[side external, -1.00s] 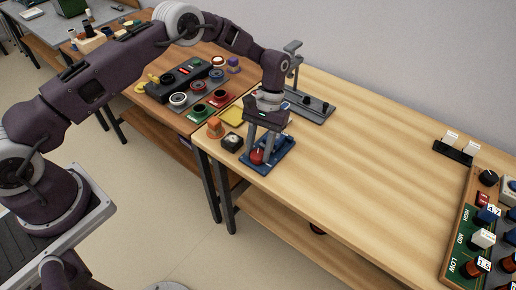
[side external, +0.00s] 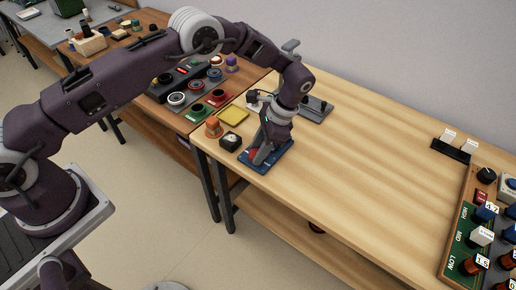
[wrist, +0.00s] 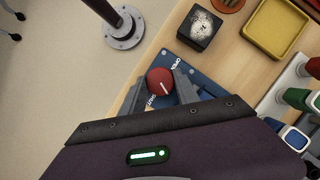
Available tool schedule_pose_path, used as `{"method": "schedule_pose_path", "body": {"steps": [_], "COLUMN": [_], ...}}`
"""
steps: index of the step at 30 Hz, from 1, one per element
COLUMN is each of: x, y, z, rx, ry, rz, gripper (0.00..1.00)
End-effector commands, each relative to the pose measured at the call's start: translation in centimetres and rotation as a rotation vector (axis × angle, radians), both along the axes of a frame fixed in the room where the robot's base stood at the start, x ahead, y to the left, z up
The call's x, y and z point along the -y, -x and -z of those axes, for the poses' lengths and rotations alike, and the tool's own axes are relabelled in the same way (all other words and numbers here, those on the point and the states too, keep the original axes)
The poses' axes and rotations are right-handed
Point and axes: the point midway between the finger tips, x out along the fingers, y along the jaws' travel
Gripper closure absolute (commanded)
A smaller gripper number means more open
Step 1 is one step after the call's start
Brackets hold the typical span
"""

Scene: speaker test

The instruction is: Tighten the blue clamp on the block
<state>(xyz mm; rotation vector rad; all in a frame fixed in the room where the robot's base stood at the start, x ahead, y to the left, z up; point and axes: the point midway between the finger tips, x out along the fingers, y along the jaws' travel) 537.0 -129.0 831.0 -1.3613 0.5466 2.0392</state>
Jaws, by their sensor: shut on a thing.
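A flat blue plate (side external: 281,158) lies at the near left corner of the light wooden table, and it also shows in the wrist view (wrist: 206,84). A round red knob (wrist: 160,81) with a white pointer line sits on it, with white lettering beside it on the plate; one word reads OPEN. My gripper (wrist: 163,88) is shut on the red knob, one grey finger at each side. In the side view my gripper (side external: 257,158) is tilted over the plate and partly hides the knob. I cannot make out a separate block.
A black cube with a white dial (side external: 231,142), an orange piece (side external: 213,128) and a yellow tray (side external: 233,115) stand close to the plate. A grey base with a post (side external: 318,108) stands behind. The table's middle is clear; a knob panel (side external: 459,240) is at right.

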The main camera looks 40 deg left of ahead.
Motion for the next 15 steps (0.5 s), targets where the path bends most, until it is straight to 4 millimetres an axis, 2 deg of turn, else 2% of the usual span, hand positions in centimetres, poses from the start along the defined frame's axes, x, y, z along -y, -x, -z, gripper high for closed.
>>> {"method": "schedule_pose_path", "body": {"steps": [15], "x": [0.2], "y": [0.17], "z": [-0.06], "rx": [0.003], "ry": [0.0], "rz": [0.432], "gripper": [1.0]}}
